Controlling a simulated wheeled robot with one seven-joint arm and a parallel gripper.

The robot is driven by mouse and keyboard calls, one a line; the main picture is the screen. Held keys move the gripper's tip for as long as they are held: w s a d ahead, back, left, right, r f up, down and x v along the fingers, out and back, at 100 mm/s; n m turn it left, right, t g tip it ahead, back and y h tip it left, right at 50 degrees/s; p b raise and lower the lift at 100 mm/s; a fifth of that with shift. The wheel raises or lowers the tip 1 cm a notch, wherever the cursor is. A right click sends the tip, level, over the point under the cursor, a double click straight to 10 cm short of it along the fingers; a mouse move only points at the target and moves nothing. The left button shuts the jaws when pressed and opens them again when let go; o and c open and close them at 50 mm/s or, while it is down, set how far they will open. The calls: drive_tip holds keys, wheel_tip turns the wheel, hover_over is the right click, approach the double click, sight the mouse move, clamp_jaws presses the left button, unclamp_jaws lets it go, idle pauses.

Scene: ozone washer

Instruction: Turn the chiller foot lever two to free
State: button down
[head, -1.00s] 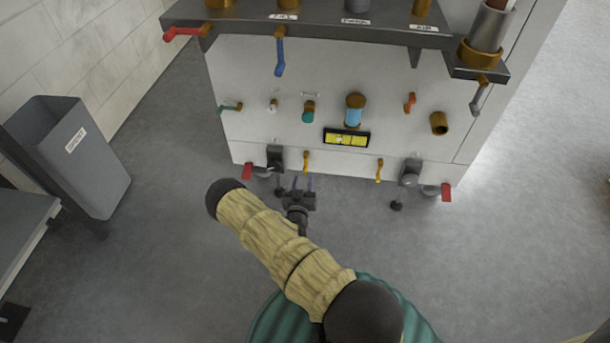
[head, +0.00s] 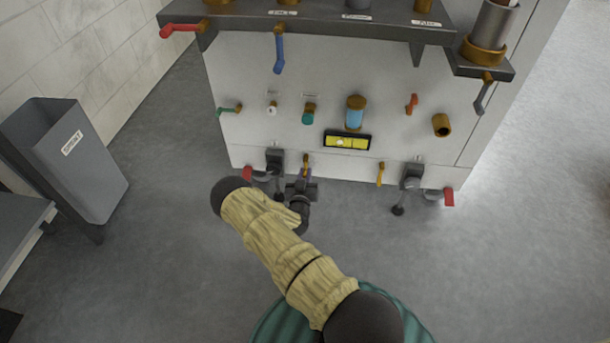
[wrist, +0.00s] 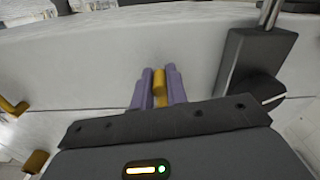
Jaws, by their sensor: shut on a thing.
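A small brass lever (head: 306,159) stands out low on the white machine's front, just right of the left black foot bracket. My gripper (head: 305,175) reaches it from the front. In the wrist view the purple fingers of my gripper (wrist: 159,76) are closed on either side of the brass lever (wrist: 160,90). The fingers partly cover it. A second brass lever (head: 380,173) sits free to the right, near the right bracket. I cannot read a label telling which is lever two.
Black foot brackets with red-ended levers stand at the lower left (head: 275,160) and lower right (head: 411,177) of the machine. A blue-handled valve (head: 278,52) hangs above. A grey bin (head: 75,160) stands at the left. The floor right of my arm is clear.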

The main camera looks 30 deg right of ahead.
drive_tip(key=shift+s+d+n, duration=0.1)
drive_tip(key=shift+n, duration=0.2)
drive_tip(key=n, duration=0.1)
drive_tip(key=d+n+p, duration=0.1)
drive_tip(key=s+n, duration=0.1)
drive_tip(key=n, duration=0.1)
drive_tip(key=shift+d+r+p, duration=0.25)
drive_tip(key=shift+p, duration=0.1)
drive_tip(key=n, duration=0.1)
drive_tip(key=d+n, duration=0.1)
drive_tip(key=n, duration=0.1)
drive_tip(key=s+r+n+p, duration=0.1)
drive_tip(key=shift+d+r+n, duration=0.1)
drive_tip(key=shift+d+n, duration=0.2)
drive_tip(key=n, duration=0.1)
drive_tip(key=r+n, duration=0.1)
drive_tip(key=n, duration=0.1)
drive_tip(key=d+n, duration=0.1)
drive_tip(key=shift+s+r+p, duration=0.35)
drive_tip(key=shift+r, duration=0.05)
drive_tip(key=shift+s+d+r+n, duration=0.1)
drive_tip(key=shift+r+n, duration=0.4)
drive_tip(key=shift+n, duration=0.75)
drive_tip(key=shift+r+n, duration=0.5)
drive_tip(key=shift+n, duration=0.75)
drive_tip(key=c, duration=1.4)
unclamp_jaws()
drive_tip(key=shift+r, duration=0.1)
